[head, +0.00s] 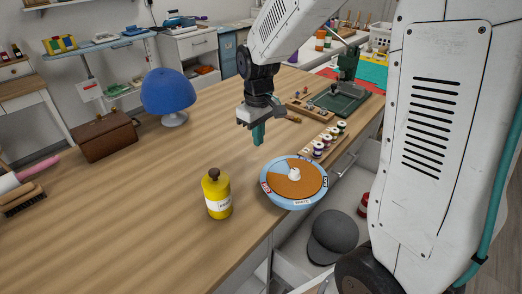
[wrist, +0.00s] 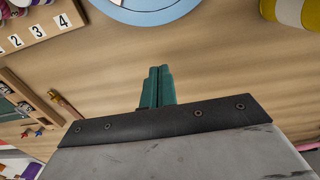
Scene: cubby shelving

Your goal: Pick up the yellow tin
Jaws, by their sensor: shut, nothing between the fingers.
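The yellow tin (head: 217,193) stands upright on the wooden table, with a brown knob on top and a white label. Part of it shows at the top right edge of the wrist view (wrist: 300,10), cut off by the frame. My gripper (head: 258,136) is above the table, behind and to the right of the tin in the head view, apart from it. Its teal fingers (wrist: 158,72) are shut together with nothing between them.
A blue round board with a brown face (head: 290,184) lies right of the tin near the table edge. A rack of spools (head: 323,142), a green tool base (head: 340,102), a blue lamp (head: 168,93) and a brown box (head: 104,136) stand around.

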